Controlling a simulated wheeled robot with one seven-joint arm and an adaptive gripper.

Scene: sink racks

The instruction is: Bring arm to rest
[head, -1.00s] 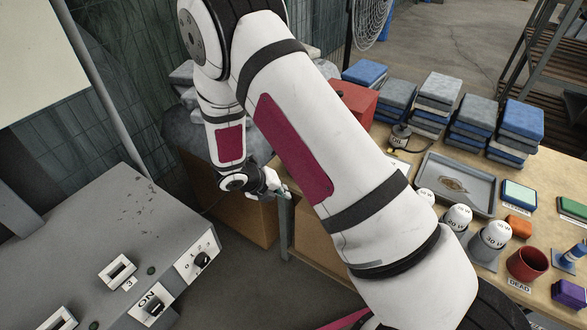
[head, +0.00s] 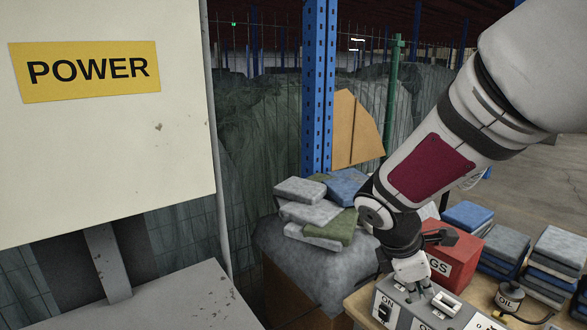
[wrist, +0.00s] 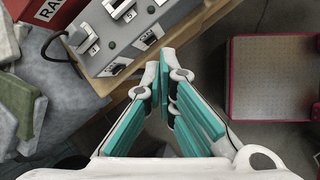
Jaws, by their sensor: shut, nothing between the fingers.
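My arm comes in from the upper right of the head view and reaches down to the lower middle. My gripper (head: 422,292) is in front of or over a grey switch box (head: 398,318) there; I cannot tell from this view if it touches it. In the wrist view my gripper (wrist: 160,66) has its teal-padded fingers brought together at the tips, with nothing between them. The switch box (wrist: 124,47) shows beyond the fingertips, apart from them in the picture.
A red box (head: 464,258) and stacks of folded cloths (head: 551,262) stand on the wooden table (head: 362,304). Folded cloths (head: 318,212) lie on a grey-covered heap left of my gripper. A grey cabinet (head: 150,304) and a POWER panel (head: 105,150) fill the left side.

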